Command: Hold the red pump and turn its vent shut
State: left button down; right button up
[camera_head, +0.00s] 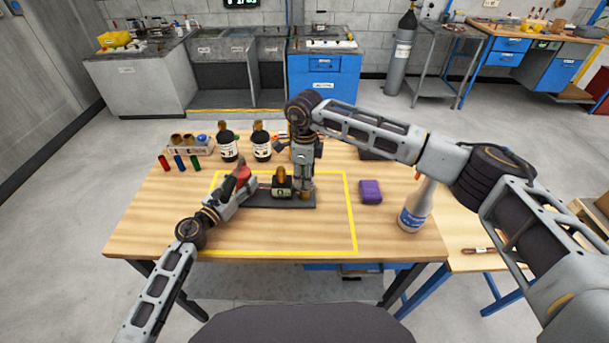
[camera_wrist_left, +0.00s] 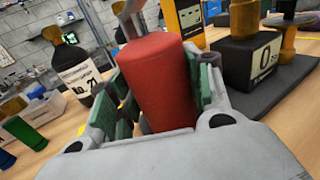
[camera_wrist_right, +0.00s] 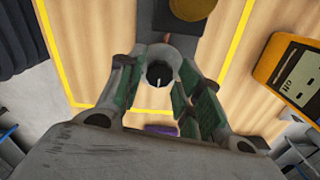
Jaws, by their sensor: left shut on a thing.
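The red pump (camera_head: 243,175) is a red cylinder at the left of a dark base plate (camera_head: 262,203). My left gripper (camera_head: 238,185) is shut on it; the left wrist view shows the red body (camera_wrist_left: 157,82) between the green-padded fingers. A black block (camera_head: 282,188) labelled 0 with a brass top stands mid-plate. My right gripper (camera_head: 305,185) points down over the plate's right end. In the right wrist view its fingers (camera_wrist_right: 157,85) stand apart around a dark round opening (camera_wrist_right: 159,73); contact is unclear. I cannot tell which part is the vent.
Two dark labelled bottles (camera_head: 228,148) and a yellow meter (camera_wrist_right: 297,75) stand behind the plate. Red, blue and green cylinders (camera_head: 180,162) are at the left. A purple block (camera_head: 370,192) and a white spray bottle (camera_head: 415,208) are at the right. The front of the yellow-taped area is clear.

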jog(key=c, duration=0.6)
jog(key=shift+m, duration=2.9)
jog(key=o, duration=1.1)
jog(key=shift+r, duration=0.1)
